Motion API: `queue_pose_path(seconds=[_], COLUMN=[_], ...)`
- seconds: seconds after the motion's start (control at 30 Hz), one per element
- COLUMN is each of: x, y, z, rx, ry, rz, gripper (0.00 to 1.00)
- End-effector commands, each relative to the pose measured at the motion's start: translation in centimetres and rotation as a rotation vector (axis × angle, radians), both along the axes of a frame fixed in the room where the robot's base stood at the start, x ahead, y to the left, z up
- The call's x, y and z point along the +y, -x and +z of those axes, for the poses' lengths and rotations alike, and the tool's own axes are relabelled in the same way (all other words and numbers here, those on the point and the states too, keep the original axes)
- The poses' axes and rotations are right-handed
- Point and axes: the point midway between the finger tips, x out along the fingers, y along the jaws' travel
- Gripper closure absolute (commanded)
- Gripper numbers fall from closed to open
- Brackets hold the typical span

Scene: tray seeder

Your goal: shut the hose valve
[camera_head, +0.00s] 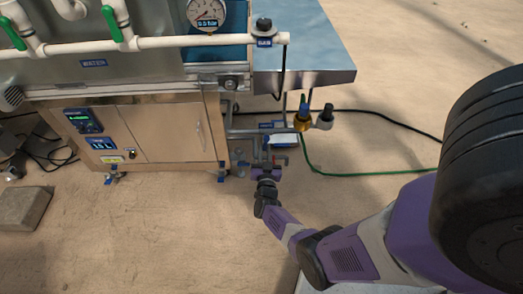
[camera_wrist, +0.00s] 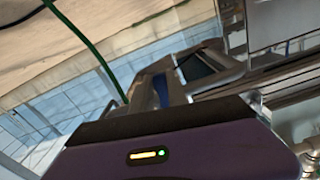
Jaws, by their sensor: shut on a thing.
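My purple gripper (camera_head: 274,160) reaches in under the right end of the machine, low beside its pipework. In the wrist view its grey fingers (camera_wrist: 172,82) are shut on a small blue part (camera_wrist: 161,90), mostly hidden between them. I cannot tell for sure whether that part is the hose valve's handle. A green hose (camera_head: 311,160) runs from a brass fitting (camera_head: 303,121) right of the gripper; the hose also shows in the wrist view (camera_wrist: 84,38). The hose valve itself cannot be made out clearly.
Above stand a steel cabinet (camera_head: 165,130), a white pipe (camera_head: 160,43) with green-handled valves, and a pressure gauge (camera_head: 206,12). A metal table (camera_head: 320,75) overhangs at the right. A black cable (camera_head: 395,121) lies on the floor. A block (camera_head: 22,208) sits far left; the front floor is clear.

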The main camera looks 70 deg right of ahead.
Motion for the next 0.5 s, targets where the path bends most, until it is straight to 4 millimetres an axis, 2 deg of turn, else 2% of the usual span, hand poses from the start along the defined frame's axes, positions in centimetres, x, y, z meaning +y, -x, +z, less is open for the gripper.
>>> queue_pose_path(seconds=[0.2, 0.5], x=[-0.18, -0.3], y=[0.55, 0.85], z=[-0.12, -0.17], rx=[0.101, 0.156], ry=[0.039, 0.062], rz=[0.001, 0.001], gripper=[1.0, 1.0])
